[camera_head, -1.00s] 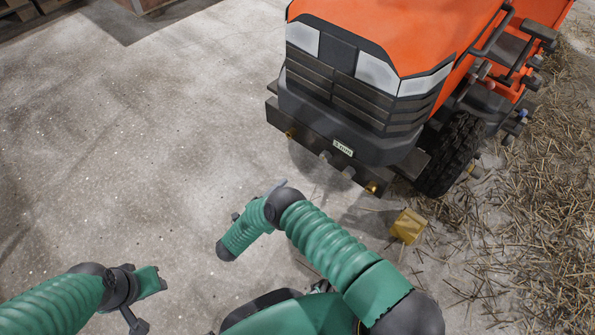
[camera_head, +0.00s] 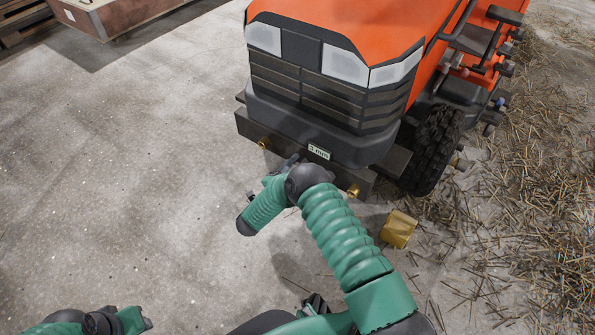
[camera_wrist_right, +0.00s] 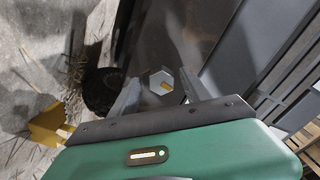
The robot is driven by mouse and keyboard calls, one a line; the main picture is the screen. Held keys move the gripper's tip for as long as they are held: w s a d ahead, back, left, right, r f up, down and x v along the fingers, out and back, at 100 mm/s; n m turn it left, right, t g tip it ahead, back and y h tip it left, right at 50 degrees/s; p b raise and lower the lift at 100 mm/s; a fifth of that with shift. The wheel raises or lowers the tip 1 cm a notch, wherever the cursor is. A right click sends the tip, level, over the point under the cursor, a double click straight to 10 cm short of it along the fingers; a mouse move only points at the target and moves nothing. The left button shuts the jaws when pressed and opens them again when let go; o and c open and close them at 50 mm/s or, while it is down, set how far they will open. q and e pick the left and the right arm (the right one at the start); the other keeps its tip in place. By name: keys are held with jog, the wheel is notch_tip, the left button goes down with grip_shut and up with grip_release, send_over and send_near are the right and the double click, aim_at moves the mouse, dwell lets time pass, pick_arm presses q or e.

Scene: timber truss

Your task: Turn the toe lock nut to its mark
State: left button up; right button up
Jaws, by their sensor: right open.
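A pale hexagonal nut (camera_wrist_right: 161,82) with a yellow mark shows in the right wrist view against a dark surface. My right gripper (camera_wrist_right: 160,92) is open, with one finger on each side of the nut. I cannot tell whether the fingers touch it. In the head view the right gripper (camera_head: 292,162) is at the tractor's front bumper (camera_head: 285,142) and its wrist hides the nut. A small label (camera_head: 319,152) on the bumper appears to read "3 mm". My left gripper (camera_head: 143,320) is low at the left, away from the tractor; its jaws are unclear.
The orange tractor (camera_head: 350,25) stands ahead, its black tyre (camera_head: 432,150) at the right. Brass fittings (camera_head: 263,143) sit on the bumper. A yellow block (camera_head: 398,228) lies on the floor beside straw (camera_head: 520,200). A wooden crate (camera_head: 125,15) is at the back left. Concrete at left is clear.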

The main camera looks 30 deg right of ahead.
jog(key=shift+a+r, duration=0.1)
jog(key=shift+c, duration=0.8)
grip_shut()
jog(key=shift+m, duration=0.3)
jog(key=m+p, duration=1)
jog(key=m, duration=0.9)
jog(key=shift+s, duration=0.2)
jog(key=shift+f+m, duration=0.2)
jog(key=shift+m, duration=0.1)
